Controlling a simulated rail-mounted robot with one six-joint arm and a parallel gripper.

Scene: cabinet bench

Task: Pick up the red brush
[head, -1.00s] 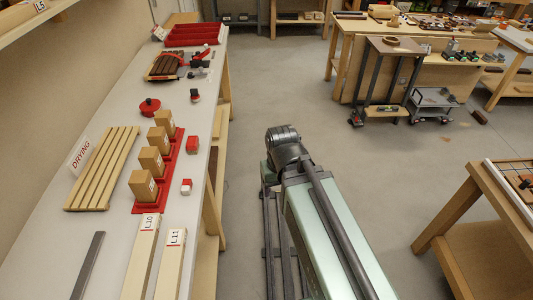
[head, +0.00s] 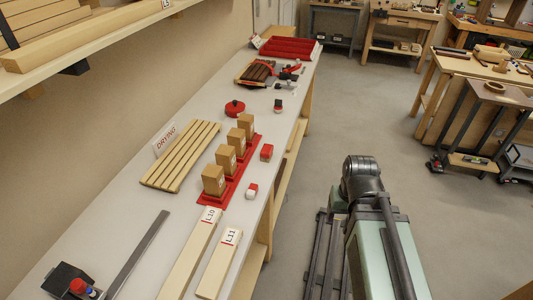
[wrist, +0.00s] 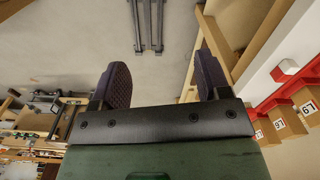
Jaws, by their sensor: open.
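I cannot pick out a red brush for certain. Small red items (head: 291,69) lie near the far end of the bench, too small to name. In the head view the fingers are hidden.
The bench (head: 105,212) holds a slatted drying rack (head: 181,155), a red base (head: 245,165) with wooden blocks, a round red lidded pot (head: 235,108), red-and-white pieces (head: 252,190), labelled planks (head: 220,262) and a red tray (head: 288,47). Open floor lies right of the bench.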

